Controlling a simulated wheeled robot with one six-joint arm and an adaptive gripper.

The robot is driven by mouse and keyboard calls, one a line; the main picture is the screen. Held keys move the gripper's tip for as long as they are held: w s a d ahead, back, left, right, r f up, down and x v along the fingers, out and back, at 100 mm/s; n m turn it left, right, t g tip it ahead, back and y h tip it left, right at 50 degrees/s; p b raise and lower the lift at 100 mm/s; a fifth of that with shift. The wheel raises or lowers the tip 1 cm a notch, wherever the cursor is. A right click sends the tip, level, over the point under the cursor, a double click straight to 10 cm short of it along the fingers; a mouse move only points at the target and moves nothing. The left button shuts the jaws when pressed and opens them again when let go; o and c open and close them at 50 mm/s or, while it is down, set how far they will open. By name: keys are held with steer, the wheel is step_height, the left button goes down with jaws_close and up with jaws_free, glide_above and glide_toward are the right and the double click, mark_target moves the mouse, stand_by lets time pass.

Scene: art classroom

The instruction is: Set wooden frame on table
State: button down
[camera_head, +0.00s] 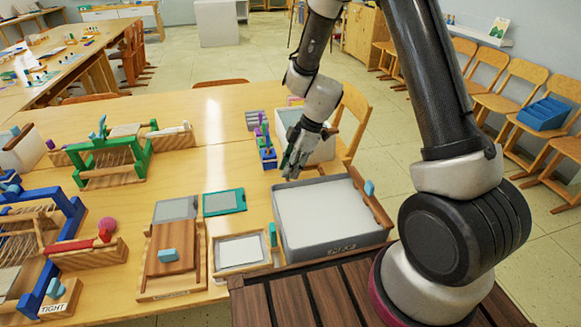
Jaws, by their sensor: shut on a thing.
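A small wooden frame (219,268) with a pale, white inner sheet lies flat on the light wooden table (213,160), left of a grey tub (335,250). A teal upright piece (273,235) stands at its right edge. My gripper (294,172) points down at the far edge of the tub, beyond and to the right of this frame and apart from it. Its fingers are closed together on something too small or hidden to make out. The tub holds a flat white surface. A brown wooden bar (374,205) with a blue piece lies along its right side.
A wooden board with a blue block (167,256) and a teal-edged panel (224,202) lie left of the tub. Green (110,160) and blue (75,215) loom-like stands fill the table's left side. Chairs line the right wall. The table's far middle is fairly clear.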

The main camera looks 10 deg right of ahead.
steer(key=shift+f, duration=0.3)
steer(key=shift+f, duration=0.15)
steer(key=shift+f, duration=0.15)
stand_by(0.8)
steer(key=shift+f, duration=0.45)
steer(key=shift+f, duration=0.45)
stand_by(1.0)
steer(key=c, duration=1.2)
jaws_free()
steer(key=shift+o, duration=0.2)
steer(key=shift+r, duration=0.1)
steer(key=v, duration=1.1)
steer(key=shift+d+r, duration=0.25)
steer(key=shift+r, duration=0.1)
